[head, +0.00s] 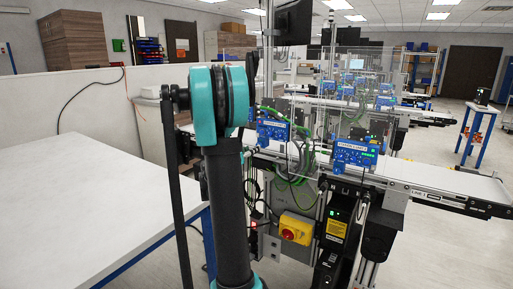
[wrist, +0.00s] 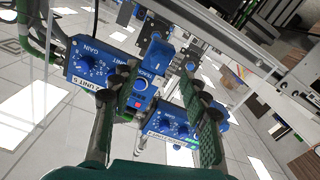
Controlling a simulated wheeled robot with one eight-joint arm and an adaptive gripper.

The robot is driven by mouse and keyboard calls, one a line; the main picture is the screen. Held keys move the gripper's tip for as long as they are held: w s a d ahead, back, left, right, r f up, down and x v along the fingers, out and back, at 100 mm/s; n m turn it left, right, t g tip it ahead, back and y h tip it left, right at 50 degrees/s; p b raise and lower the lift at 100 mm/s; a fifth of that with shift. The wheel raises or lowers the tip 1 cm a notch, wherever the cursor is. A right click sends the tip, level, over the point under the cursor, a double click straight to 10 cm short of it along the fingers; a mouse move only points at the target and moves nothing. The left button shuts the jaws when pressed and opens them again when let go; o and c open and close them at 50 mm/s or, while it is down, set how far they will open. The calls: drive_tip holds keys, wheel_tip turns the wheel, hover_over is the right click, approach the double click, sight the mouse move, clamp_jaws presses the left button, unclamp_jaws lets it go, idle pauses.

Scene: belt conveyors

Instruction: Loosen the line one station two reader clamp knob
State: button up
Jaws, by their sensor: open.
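My gripper (wrist: 160,78) is open in the wrist view, with its two green-padded fingers spread and nothing held between them. A blue knob-like part (wrist: 157,56) shows between and just beyond the fingertips; I cannot tell for sure that it is the reader clamp knob. Beyond the left finger is a blue unit (wrist: 88,62) with dials and a GAIN label. A second blue unit (wrist: 168,122) lies between the fingers, partly covered by them. In the head view two blue station boxes (head: 273,132) and (head: 355,153) stand at the conveyor; my arm hides my gripper there.
A conveyor (head: 440,178) marked as a line runs to the right. Green cables (head: 295,165) hang by the stations, and clear guard panels (head: 345,90) stand behind. A yellow box with a red switch (head: 296,228) sits below. A white table (head: 80,200) is at the left.

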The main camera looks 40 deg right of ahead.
drive_tip(key=shift+x, duration=2.7)
drive_tip(key=shift+c, duration=0.4)
clamp_jaws()
